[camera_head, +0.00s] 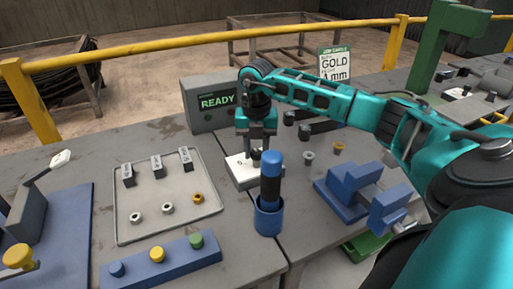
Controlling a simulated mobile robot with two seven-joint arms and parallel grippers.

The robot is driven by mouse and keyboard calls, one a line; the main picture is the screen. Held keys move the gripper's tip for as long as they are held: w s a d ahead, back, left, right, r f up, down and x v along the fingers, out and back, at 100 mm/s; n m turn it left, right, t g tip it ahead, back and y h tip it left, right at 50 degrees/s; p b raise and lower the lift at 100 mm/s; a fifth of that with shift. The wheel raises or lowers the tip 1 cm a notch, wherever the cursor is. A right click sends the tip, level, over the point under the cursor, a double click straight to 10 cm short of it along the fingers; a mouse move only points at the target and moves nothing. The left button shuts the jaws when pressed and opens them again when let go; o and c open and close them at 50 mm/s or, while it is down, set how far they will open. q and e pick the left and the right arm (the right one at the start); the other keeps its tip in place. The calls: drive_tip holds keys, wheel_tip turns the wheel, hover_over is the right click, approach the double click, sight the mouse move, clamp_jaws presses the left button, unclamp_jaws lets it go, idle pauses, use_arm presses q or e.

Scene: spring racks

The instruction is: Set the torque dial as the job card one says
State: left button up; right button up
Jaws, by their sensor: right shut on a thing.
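The job card (335,65) stands at the back. It reads "GOLD" and a size in mm whose digit is partly covered by my right arm. A white box with a dark knob, which looks like the torque dial (241,177), sits on the bench in the middle. My right gripper (257,149) points down over it and is shut on the dial's knob. The fingers hide most of the knob, so its setting cannot be read. My left gripper is out of view.
A grey box with a READY display (190,107) stands behind. A blue-and-black tool stands in a blue holder (268,217) in front. A tray (205,214) with nuts and labelled blocks, a button bar (178,263) and a blue fixture (342,198) are around.

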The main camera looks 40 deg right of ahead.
sight(256, 153)
drive_tip(key=shift+r, duration=0.1)
drive_tip(key=o, duration=1)
drive_tip(key=shift+o, duration=0.2)
wheel_tip(256, 153, up, 13)
